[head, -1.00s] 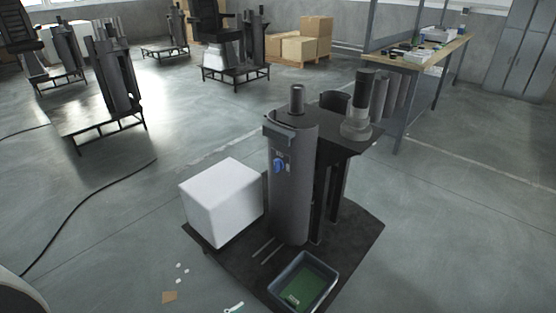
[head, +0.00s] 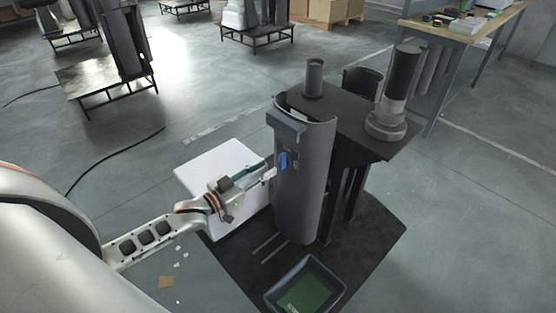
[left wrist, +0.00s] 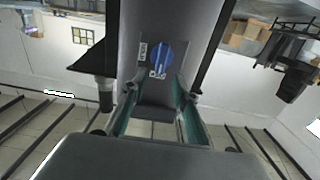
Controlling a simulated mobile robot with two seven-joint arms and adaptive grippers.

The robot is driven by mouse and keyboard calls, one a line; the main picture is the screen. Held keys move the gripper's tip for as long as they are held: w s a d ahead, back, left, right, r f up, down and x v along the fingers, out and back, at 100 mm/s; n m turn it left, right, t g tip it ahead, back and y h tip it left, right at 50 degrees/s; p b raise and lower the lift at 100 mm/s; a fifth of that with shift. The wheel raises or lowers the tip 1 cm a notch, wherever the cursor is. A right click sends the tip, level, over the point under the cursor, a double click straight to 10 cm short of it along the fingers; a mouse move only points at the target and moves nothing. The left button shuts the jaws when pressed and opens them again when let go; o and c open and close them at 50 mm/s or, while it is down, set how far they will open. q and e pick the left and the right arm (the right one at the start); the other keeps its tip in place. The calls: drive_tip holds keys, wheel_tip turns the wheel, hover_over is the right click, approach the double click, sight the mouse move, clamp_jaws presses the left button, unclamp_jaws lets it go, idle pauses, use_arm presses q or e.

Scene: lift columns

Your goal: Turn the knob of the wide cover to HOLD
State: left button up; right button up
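The wide cover (head: 305,195) is a dark grey curved shell standing upright on the lift column. Its blue knob (head: 284,160) sits on a small plate high on its front. In the left wrist view the knob (left wrist: 158,54) shows face-on, with small pale labels beside and below it, too small to read surely. My left gripper (head: 268,170) is just left of the knob in the head view. In the left wrist view its two green-sided fingers (left wrist: 157,103) are apart with nothing between them, and the knob is beyond the tips, apparently untouched. My right gripper is out of view.
A white box (head: 206,160) stands left of the cover, below my left gripper. A grey tray with a green bottom (head: 305,293) lies in front on the dark base plate (head: 368,240). A stepped cylinder (head: 387,122) stands on the right-hand top plate.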

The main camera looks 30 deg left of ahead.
sight(279, 160)
use_arm(q)
drive_tip(key=shift+x, duration=2.8)
clamp_jaws()
